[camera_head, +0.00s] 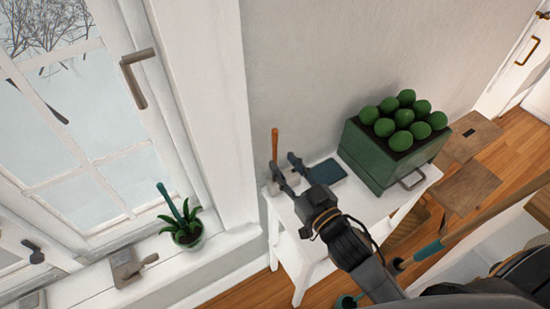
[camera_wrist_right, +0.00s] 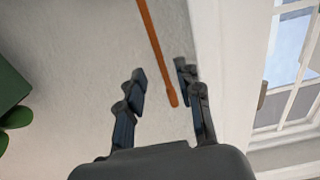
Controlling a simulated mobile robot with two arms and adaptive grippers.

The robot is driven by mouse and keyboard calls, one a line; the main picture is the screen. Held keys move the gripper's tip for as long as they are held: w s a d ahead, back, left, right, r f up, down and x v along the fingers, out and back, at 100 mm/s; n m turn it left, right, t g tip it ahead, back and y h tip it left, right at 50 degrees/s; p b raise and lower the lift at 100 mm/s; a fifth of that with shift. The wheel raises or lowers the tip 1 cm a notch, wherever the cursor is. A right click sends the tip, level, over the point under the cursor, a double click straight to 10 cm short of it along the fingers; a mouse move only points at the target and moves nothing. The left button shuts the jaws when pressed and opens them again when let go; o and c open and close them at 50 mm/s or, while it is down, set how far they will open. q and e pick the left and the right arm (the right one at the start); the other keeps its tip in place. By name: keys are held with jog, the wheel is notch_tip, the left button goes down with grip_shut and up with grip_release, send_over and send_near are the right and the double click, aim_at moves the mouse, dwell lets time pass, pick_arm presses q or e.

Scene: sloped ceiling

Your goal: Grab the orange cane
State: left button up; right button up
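The orange cane (camera_head: 275,144) is a thin stick by the wall, upright in the head view, at the far left end of the white table. In the right wrist view the cane (camera_wrist_right: 156,50) runs down from the top edge, and its rounded end lies between my fingertips in the picture. My right gripper (camera_head: 284,166) is open over the table's left end; it also shows open in the wrist view (camera_wrist_right: 161,74). I cannot tell whether the cane is between the fingers or beyond them. No finger visibly grips it. My left gripper is not in view.
The white table (camera_head: 404,196) also holds a green crate (camera_head: 363,158) of green fruit and a dark blue flat item (camera_head: 327,173). A potted plant (camera_head: 187,236) stands on the window sill at left. Wooden stools (camera_head: 468,186) stand at right.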

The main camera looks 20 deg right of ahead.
aim_at(276, 153)
jog(key=w, duration=0.2)
jog(key=w+a+r+p, duration=0.1)
jog(key=shift+w+a+r, duration=0.1)
jog(key=shift+w, duration=0.3)
jog(key=shift+w+a, duration=0.15)
jog(key=shift+w, duration=0.35)
jog(key=shift+s, duration=0.1)
grip_shut()
